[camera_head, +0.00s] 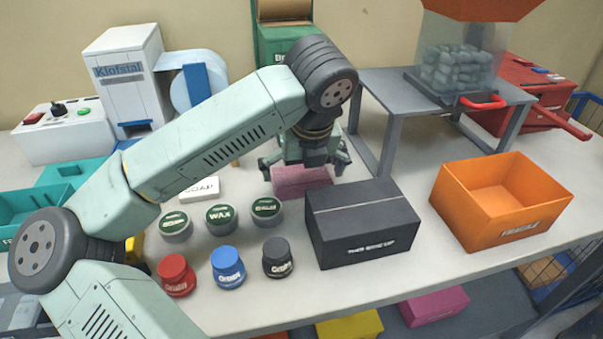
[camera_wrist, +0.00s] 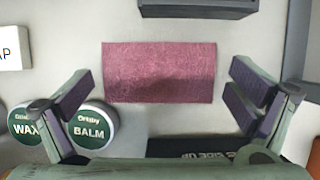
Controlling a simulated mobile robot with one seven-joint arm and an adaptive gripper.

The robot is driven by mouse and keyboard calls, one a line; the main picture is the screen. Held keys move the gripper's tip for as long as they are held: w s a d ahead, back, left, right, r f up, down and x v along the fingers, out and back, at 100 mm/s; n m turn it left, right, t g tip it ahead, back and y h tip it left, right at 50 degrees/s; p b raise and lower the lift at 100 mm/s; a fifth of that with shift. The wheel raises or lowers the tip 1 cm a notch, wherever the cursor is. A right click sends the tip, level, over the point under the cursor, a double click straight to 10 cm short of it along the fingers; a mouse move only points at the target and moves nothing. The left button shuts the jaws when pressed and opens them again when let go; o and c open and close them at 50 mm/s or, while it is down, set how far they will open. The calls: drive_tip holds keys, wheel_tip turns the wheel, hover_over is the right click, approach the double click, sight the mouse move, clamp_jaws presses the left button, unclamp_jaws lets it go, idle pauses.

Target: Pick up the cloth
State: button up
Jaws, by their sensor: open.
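The cloth (camera_head: 301,181) is a pink-red rectangle lying flat on the table behind the black box. In the wrist view the cloth (camera_wrist: 160,72) shows whole, just ahead of and between the finger lines. My gripper (camera_head: 304,166) is above the cloth, pointing down, with its fingers spread wide. In the wrist view my gripper (camera_wrist: 160,100) is open and empty, one finger on each side of the cloth. The height of the fingers above the table is hard to tell.
A black box (camera_head: 363,225) stands in front of the cloth. Tins marked wax (camera_wrist: 25,125) and balm (camera_wrist: 93,128) sit near the left finger. An orange crate (camera_head: 500,200) stands at the right. A grey stand (camera_head: 440,92) is behind. Small jars (camera_head: 228,267) stand in front.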

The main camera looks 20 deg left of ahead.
sight(301, 173)
drive_tip(key=shift+x, duration=0.85)
drive_tip(key=c, duration=0.9)
drive_tip(key=shift+c, duration=0.2)
drive_tip(key=shift+r, duration=0.15)
wheel_tip(301, 173, up, 10)
drive_tip(key=shift+f+b, duration=0.1)
drive_tip(key=shift+b, duration=0.85)
